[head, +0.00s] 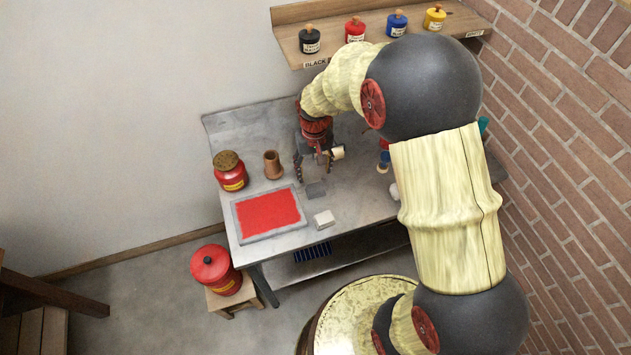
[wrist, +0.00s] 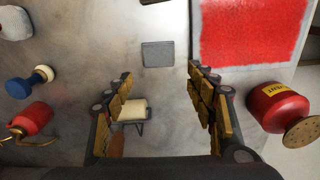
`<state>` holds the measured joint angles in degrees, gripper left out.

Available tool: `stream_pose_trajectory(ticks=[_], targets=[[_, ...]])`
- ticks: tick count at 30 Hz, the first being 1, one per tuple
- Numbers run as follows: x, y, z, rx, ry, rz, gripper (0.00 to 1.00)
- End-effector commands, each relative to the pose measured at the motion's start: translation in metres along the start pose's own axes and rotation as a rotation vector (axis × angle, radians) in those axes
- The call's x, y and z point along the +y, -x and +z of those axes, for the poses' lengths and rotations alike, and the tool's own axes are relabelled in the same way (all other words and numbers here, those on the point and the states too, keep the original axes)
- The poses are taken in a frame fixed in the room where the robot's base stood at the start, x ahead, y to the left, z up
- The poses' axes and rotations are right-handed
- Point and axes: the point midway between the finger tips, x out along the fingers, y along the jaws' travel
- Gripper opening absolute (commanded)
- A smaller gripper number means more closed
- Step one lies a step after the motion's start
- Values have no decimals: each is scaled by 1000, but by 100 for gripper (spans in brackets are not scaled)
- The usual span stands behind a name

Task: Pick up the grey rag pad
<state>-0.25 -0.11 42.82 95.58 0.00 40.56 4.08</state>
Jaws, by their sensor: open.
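The grey rag pad (head: 316,189) is a small dark grey square lying flat on the metal bench. It also shows in the wrist view (wrist: 157,54), ahead of the fingertips and roughly centred between them. My gripper (head: 314,168) is above the bench, just behind the pad in the head view. In the wrist view its two fingers (wrist: 160,74) are spread wide with nothing held between them. The pad is fully visible there and apart from the fingers.
A red inked slab (head: 268,213) lies left of the pad, with a pale block (head: 324,218) in front. A white roller (wrist: 131,110) sits near the left finger. A red can (head: 230,171) and brown cup (head: 272,165) stand left. A shelf (head: 335,45) with ink jars hangs behind.

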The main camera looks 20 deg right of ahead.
Motion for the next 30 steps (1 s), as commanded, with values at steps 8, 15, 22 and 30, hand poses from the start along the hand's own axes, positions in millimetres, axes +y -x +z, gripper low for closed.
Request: stream_pose_trajectory(ticks=[8, 15, 22, 30], targets=[[0, -33, -1, -23, -3, 2, 56], [1, -52, 1, -22, -3, 2, 56], [3, -83, 7, -22, -3, 2, 56], [3, -94, 7, -20, -3, 1, 56]])
